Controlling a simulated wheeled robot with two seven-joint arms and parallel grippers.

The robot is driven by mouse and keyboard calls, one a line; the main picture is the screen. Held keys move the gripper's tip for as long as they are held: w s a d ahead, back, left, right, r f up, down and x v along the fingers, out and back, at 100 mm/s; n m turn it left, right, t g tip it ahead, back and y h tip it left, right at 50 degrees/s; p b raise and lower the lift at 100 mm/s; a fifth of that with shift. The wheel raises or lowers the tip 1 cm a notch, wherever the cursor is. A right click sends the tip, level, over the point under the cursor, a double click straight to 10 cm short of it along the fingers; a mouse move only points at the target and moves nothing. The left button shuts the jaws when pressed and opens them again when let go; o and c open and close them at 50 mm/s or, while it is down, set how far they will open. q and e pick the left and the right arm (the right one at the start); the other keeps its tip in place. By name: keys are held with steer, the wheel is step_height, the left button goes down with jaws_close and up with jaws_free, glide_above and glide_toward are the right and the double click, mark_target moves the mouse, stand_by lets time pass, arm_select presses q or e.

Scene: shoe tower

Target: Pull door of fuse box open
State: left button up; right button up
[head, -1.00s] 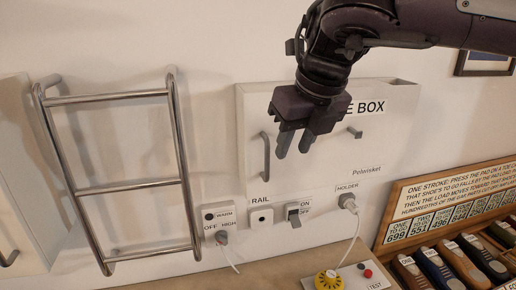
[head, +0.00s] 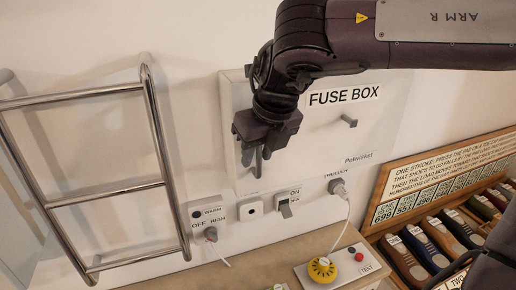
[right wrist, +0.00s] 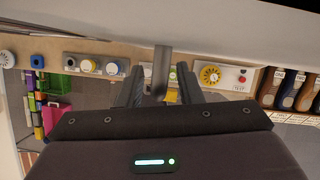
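The pale fuse box (head: 300,150) is on the wall with its door shut, labelled FUSE BOX. The door's vertical grey handle is near its left edge, mostly hidden behind my right gripper (head: 253,162) in the head view. In the right wrist view the handle (right wrist: 162,62) stands between the two fingers of my right gripper (right wrist: 160,88). The fingers are apart, one on each side, with a gap visible on both sides of the handle. My left gripper is in neither current view.
A metal ladder-like rack (head: 82,191) stands at the left. Below the box are a switch (head: 286,208), a plug (head: 338,187) with a cord, and a yellow knob (head: 321,269) on the bench. A tray of shoes (head: 437,250) is at the right.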

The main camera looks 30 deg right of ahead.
steer(key=shift+s, duration=0.1)
steer(key=shift+c, duration=0.2)
jaws_close()
arm_select(q)
steer(key=shift+w, duration=0.5)
arm_select(e)
steer(key=shift+s, duration=0.1)
